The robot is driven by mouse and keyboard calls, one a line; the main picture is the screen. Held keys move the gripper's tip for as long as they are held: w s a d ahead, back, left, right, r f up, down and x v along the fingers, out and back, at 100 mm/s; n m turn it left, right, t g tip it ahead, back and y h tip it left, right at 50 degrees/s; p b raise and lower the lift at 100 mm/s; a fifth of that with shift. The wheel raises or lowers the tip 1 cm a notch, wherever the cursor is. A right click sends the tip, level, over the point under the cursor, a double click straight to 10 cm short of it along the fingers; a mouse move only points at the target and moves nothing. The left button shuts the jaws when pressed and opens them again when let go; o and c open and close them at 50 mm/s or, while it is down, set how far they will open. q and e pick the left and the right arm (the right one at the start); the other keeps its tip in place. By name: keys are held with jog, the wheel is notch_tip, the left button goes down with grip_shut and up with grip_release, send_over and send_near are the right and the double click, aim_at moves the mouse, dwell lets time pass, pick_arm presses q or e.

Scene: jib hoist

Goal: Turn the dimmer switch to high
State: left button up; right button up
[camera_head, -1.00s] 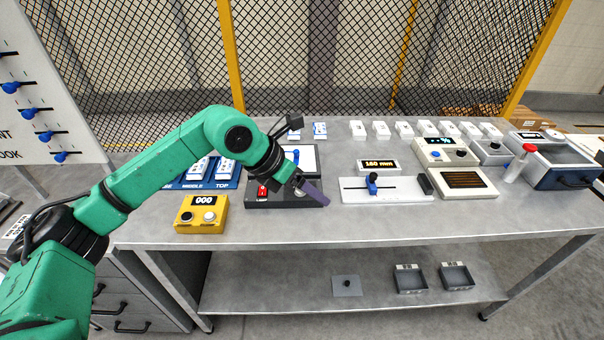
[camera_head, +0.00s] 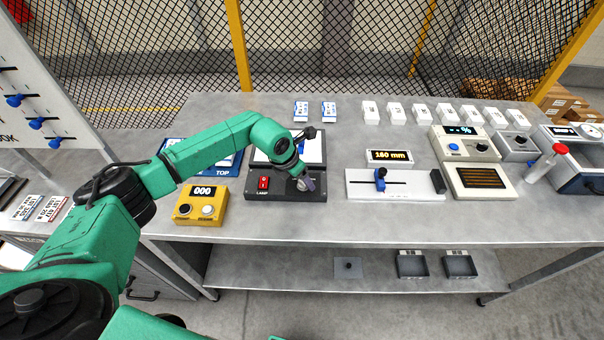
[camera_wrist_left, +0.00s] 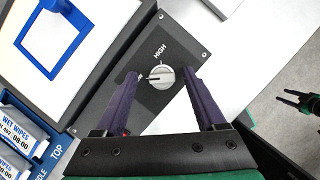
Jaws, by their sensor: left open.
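The dimmer switch is a round grey-white knob (camera_wrist_left: 162,77) on a dark panel (camera_wrist_left: 178,46). In the left wrist view the word HIGH is printed above it, and another label at its left is mostly hidden by a finger. The knob's ridge lies roughly sideways in that view. My left gripper (camera_wrist_left: 164,80) is open, its two purple fingers on either side of the knob; contact cannot be told. In the head view my left gripper (camera_head: 307,184) is over the knob's end of the lamp panel (camera_head: 284,196). My right gripper (camera_wrist_left: 291,99) shows small at the right edge of the wrist view.
A red lamp switch (camera_head: 263,183) sits on the panel left of the knob. A yellow counter box (camera_head: 200,206) stands further left, and a slider plate (camera_head: 410,184) stands to the right. A blue frame on a white plate (camera_wrist_left: 54,40) lies behind the panel. The bench front is clear.

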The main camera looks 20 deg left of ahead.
pick_arm(q)
jog(key=shift+d+f, duration=0.1)
jog(key=shift+f, duration=0.15)
jog(key=shift+s, duration=0.2)
jog(key=shift+c, duration=0.6)
jog(key=shift+w, duration=0.1)
grip_shut()
pick_arm(e)
jog(key=shift+s, duration=0.65)
jog(key=shift+f, duration=0.1)
